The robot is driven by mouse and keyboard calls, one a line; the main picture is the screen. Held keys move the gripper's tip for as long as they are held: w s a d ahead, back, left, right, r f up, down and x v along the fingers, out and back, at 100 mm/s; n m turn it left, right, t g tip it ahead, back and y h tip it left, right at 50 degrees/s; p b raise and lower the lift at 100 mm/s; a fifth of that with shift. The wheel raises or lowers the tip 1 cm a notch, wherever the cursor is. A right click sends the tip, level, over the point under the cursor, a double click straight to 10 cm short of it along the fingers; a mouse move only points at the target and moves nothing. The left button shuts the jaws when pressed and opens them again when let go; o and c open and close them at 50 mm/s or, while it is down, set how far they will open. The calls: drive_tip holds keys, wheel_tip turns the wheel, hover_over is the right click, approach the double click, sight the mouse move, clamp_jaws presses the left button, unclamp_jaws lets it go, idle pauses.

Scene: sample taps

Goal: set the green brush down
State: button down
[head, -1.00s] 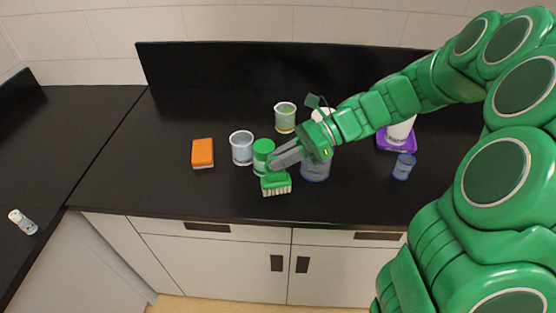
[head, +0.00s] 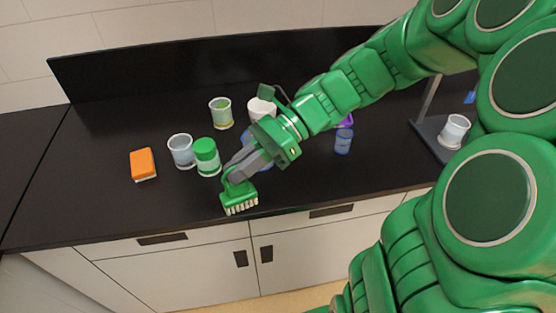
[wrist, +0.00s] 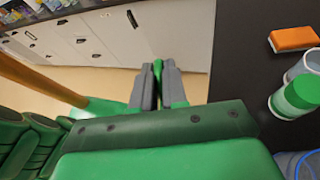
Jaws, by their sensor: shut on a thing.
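The green brush (head: 238,197) has a green block with pale bristles pointing down. My gripper (head: 232,176) is shut on it, near the front edge of the black counter (head: 100,205) in the head view. I cannot tell whether the bristles touch the counter or hang above or just before its edge. In the wrist view my gripper (wrist: 158,75) shows its two grey fingers close together, with a bit of the green brush (wrist: 158,66) between their tips. Most of the brush is hidden there.
A green-capped jar (head: 207,158) stands just left of my gripper, with a clear cup (head: 182,151) beside it. An orange sponge (head: 143,163) lies farther left. A beaker with green contents (head: 221,113) and a white cup (head: 262,108) stand behind. The counter's front left is clear.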

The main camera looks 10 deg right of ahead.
drive_tip(key=shift+d, duration=0.1)
drive_tip(key=shift+w+d+m+t, duration=0.25)
drive_tip(key=shift+d+m+t, duration=0.05)
drive_tip(key=shift+d, duration=0.3)
drive_tip(key=s+d+m+t+h, duration=0.2)
drive_tip(key=d+m+t, duration=1)
drive_tip(key=d, duration=1.4)
drive_tip(key=w+d+f+t, duration=0.1)
drive_tip(key=w+d+f, duration=0.4)
drive_tip(key=w+f, duration=0.7)
drive_tip(key=shift+w+d+f+n, duration=0.15)
drive_tip(key=shift+w+f+n, duration=0.2)
drive_tip(key=shift+w, duration=0.25)
